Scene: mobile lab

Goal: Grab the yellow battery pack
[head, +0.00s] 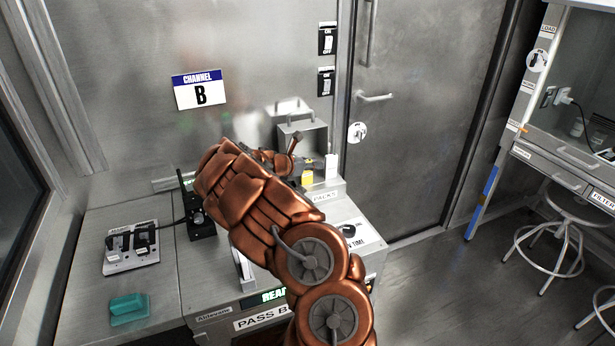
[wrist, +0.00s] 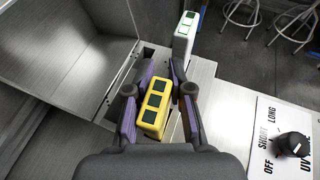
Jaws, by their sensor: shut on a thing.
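The yellow battery pack (wrist: 154,108) is a small block with dark square patches on top. In the wrist view it sits between the two fingers of my gripper (wrist: 156,90), which is shut on it. Its lower end is hidden by my gripper's body. In the head view a bit of the yellow pack (head: 307,177) shows at the right of my copper-coloured arm, on or just over the metal bench top. My gripper is mostly hidden there behind the arm. I cannot tell whether the pack touches the surface.
A white pack (wrist: 185,36) stands just beyond the yellow one. A dial (wrist: 291,146) with a printed plate is at the right. An open metal box (wrist: 65,50) is at the left.

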